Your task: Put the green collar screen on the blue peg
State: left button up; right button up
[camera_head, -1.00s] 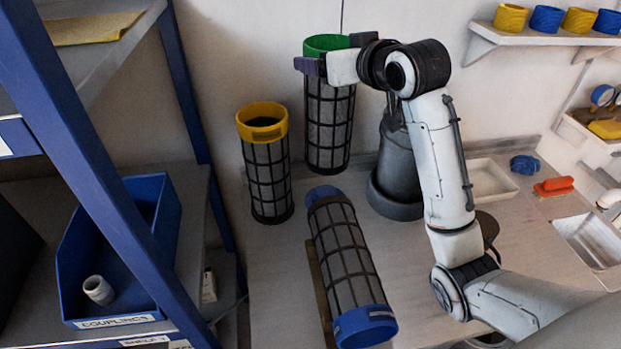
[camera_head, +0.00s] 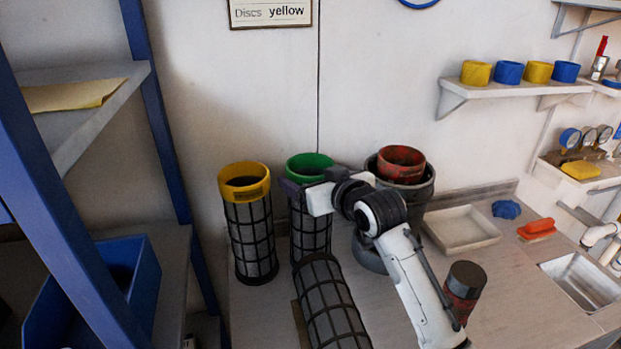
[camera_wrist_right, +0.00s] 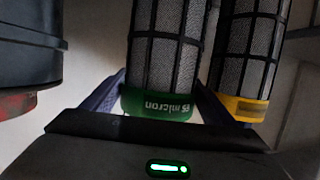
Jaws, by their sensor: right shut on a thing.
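The green collar screen, a dark mesh cylinder with a green collar (camera_head: 309,163), is upright at the back of the bench, between the yellow collar screen and a dark vessel. My right gripper (camera_head: 296,190) is shut on it just at the collar. In the right wrist view my fingers (camera_wrist_right: 158,100) lie either side of the green collar (camera_wrist_right: 158,104), which reads "micron". The screen's foot is partly hidden by a lying screen, so I cannot tell whether it touches the bench. I cannot make out the blue peg. My left gripper is out of view.
The yellow collar screen (camera_head: 248,225) stands close on the left. A mesh screen (camera_head: 332,308) lies in front. The dark vessel (camera_head: 411,195) with a red top is right of the gripper. A blue-posted rack (camera_head: 160,110) borders the left. A white tray (camera_head: 461,229) lies further right.

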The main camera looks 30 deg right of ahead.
jog(key=o, duration=1.6)
jog(key=shift+f, duration=0.1)
jog(key=shift+r, duration=0.25)
jog(key=v, duration=1.2)
